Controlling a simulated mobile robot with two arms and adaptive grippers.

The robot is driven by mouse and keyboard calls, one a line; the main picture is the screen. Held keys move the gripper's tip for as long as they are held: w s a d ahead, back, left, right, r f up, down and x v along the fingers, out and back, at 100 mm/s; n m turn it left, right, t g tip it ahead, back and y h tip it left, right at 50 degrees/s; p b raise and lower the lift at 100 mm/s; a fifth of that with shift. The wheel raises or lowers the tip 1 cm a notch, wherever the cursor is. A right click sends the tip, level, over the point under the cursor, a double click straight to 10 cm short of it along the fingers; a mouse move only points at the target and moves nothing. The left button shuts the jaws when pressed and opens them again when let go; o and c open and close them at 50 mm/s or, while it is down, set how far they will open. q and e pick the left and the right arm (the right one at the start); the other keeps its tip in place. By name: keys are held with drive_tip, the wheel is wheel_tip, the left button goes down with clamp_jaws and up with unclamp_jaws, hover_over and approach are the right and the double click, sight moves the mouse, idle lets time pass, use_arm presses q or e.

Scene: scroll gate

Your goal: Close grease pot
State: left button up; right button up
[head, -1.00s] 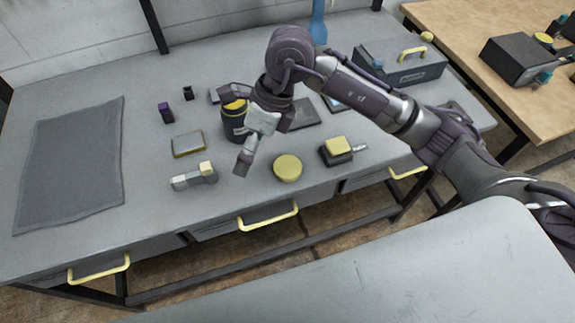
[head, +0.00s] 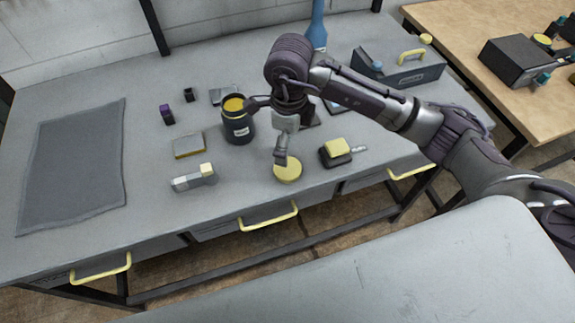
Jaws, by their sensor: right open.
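The grease pot (head: 238,131) is a dark, upright jar with a pale label, open at the top with yellow grease showing. Its round yellow lid (head: 289,174) lies flat on the bench to the right and nearer the front edge. My right gripper (head: 268,132) is open and empty, its fingers spread. One finger reaches down over the lid's far side and overlaps it in the picture; I cannot tell if it touches. The other points left toward the pot's rim. My left gripper is out of view.
A yellow-topped block (head: 337,151) sits close right of the lid. A grey and yellow piece (head: 194,178) and a small flat box (head: 188,145) lie left. A grey toolbox (head: 400,68) stands behind my arm. A dark mat (head: 72,165) covers the far left.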

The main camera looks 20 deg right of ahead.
sight(289, 168)
drive_tip(key=shift+f, duration=1.9)
drive_tip(key=shift+f+p, duration=0.15)
drive_tip(key=shift+p, duration=0.25)
drive_tip(key=f, duration=0.1)
drive_tip(key=f+p, duration=0.1)
drive_tip(key=f, duration=0.1)
drive_tip(key=f+p, duration=0.1)
drive_tip(key=shift+s+f, duration=0.2)
drive_tip(key=shift+s, duration=0.15)
drive_tip(key=shift+f, duration=0.3)
drive_tip(key=shift+c, duration=0.2)
drive_tip(key=c, duration=0.7)
